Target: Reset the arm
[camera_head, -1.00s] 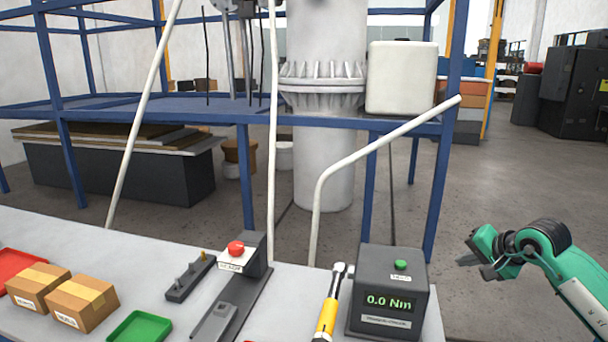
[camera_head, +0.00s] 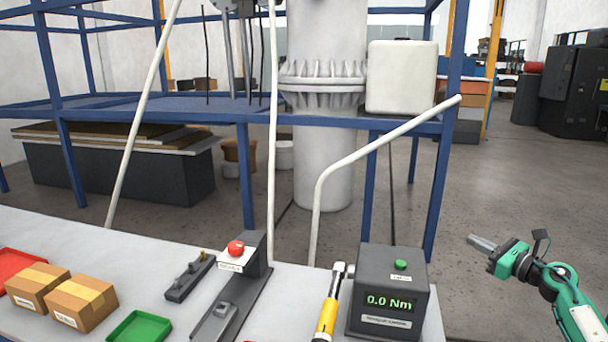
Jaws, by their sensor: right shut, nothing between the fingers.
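My right gripper (camera_head: 483,243) is at the right of the head view, on its green arm. It is held in the air over the floor, to the right of the bench and the torque tester. Its fingers are shut, point left and hold nothing. My left gripper and left arm are out of view.
The bench (camera_head: 290,295) bears a dark torque tester (camera_head: 388,292) reading 0.0 Nm, a yellow-handled wrench (camera_head: 328,312), a red-button device (camera_head: 236,249), cardboard boxes (camera_head: 82,303) and a green tray (camera_head: 140,328). A blue frame (camera_head: 243,170) with white rails stands behind. Floor at right is clear.

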